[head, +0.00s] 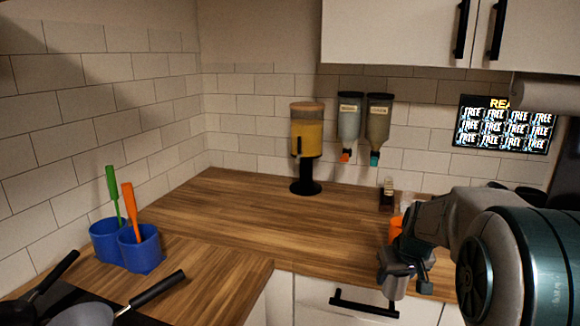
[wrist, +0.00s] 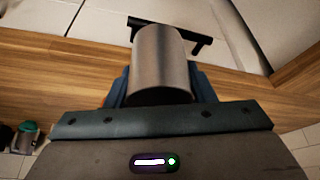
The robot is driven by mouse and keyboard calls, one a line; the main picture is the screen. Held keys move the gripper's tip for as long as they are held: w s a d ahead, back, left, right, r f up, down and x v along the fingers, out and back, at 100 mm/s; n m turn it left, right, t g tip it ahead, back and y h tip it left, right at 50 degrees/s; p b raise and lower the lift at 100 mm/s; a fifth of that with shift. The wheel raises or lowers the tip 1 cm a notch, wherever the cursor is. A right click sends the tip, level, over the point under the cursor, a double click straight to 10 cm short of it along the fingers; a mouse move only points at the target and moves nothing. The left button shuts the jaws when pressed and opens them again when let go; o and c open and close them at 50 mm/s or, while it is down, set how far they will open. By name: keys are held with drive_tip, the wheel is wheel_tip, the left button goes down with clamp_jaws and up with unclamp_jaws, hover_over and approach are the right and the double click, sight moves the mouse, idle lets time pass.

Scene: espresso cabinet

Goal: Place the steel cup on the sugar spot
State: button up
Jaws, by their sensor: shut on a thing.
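The steel cup (wrist: 162,60) is a plain grey metal cylinder between the two fingers of my gripper (wrist: 160,88) in the wrist view. In the head view my gripper (head: 404,272) hangs at the counter's front edge at right, shut on the cup (head: 394,287), in front of the drawer. Two wall dispensers, one pale with an orange tip (head: 348,125) and one dark with a teal tip (head: 378,130), hang at the back; their labels are too small to read. I cannot make out a marked sugar spot on the counter.
The wooden counter (head: 250,215) is clear in the middle. A yellow drink dispenser (head: 307,140) stands at the back. Blue pots (head: 140,250) with utensils and pans (head: 85,312) are at left. A small dark item (head: 386,195) and an orange object (head: 395,227) are near my arm. A drawer handle (head: 362,307) sticks out.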

drive_tip(key=s+a+f, duration=0.1)
drive_tip(key=a+f, duration=0.2)
drive_tip(key=f, duration=0.4)
drive_tip(key=s+a+f, duration=0.1)
drive_tip(key=a+f, duration=0.2)
drive_tip(key=f, duration=0.4)
drive_tip(key=s+a+f+p, duration=0.1)
drive_tip(key=a+f, duration=0.2)
drive_tip(key=f, duration=0.5)
drive_tip(key=shift+s+a+m, duration=0.3)
drive_tip(key=shift+s, duration=0.1)
drive_tip(key=shift+r, duration=0.1)
